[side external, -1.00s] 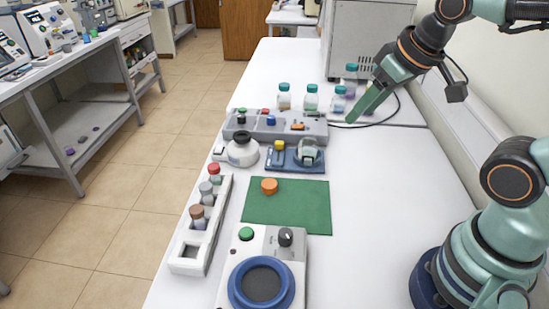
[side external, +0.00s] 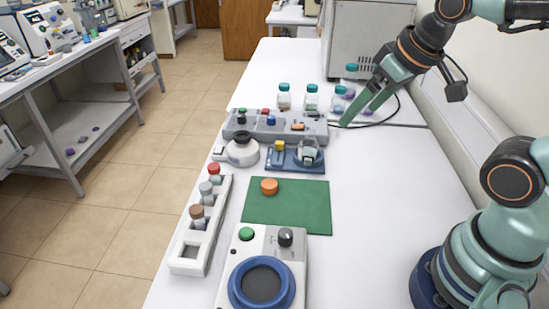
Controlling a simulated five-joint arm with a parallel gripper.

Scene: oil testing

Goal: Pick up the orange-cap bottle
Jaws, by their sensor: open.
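The orange-cap bottle (side external: 269,186) is on the green mat (side external: 305,209) near its upper left corner. Only its orange cap shows clearly; its body is hidden beneath the cap from this angle. My gripper (side external: 359,115) is open and points down and left, above the far right part of the bench. It is well behind and to the right of the orange cap. I see nothing between its fingers.
Teal-cap bottles (side external: 311,97) stand at the back near the gripper. A grey control box (side external: 316,132), a blue-based device (side external: 281,164) and a white rack (side external: 190,263) with capped tubes surround the mat. A dial machine (side external: 292,241) stands in front. Bench right of the mat is clear.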

